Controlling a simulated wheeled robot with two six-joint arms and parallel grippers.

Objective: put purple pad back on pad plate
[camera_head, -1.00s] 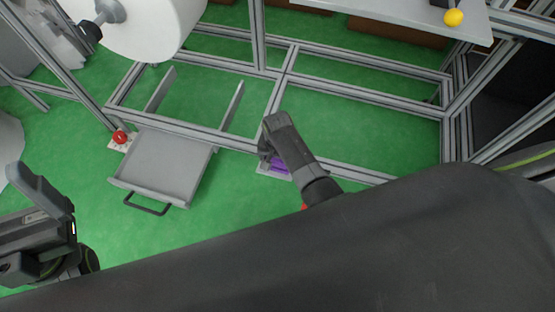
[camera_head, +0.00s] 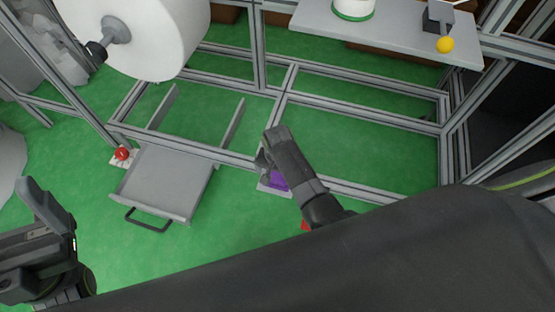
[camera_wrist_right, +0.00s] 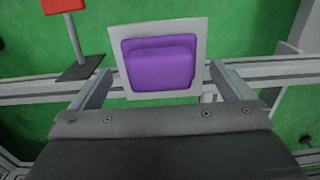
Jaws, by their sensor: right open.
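The purple pad (camera_wrist_right: 160,64) lies on the pale square pad plate (camera_wrist_right: 117,38) in the right wrist view, with plate rim showing around it. In the head view the pad (camera_head: 279,181) and plate (camera_head: 266,190) are partly hidden by my right arm. My right gripper (camera_wrist_right: 162,74) is open, its two fingers either side of the pad's near part in the picture; I cannot tell whether they touch it. It also shows in the head view (camera_head: 268,150). My left gripper (camera_head: 45,225) is at the left edge, away from the pad; its jaw opening is unclear.
A grey metal frame (camera_head: 226,157) runs behind the plate. A grey tray with a handle (camera_head: 165,180) and a red button (camera_head: 122,153) are to the left. A red block on a post (camera_wrist_right: 63,5) stands beside the plate. Green floor is open around them.

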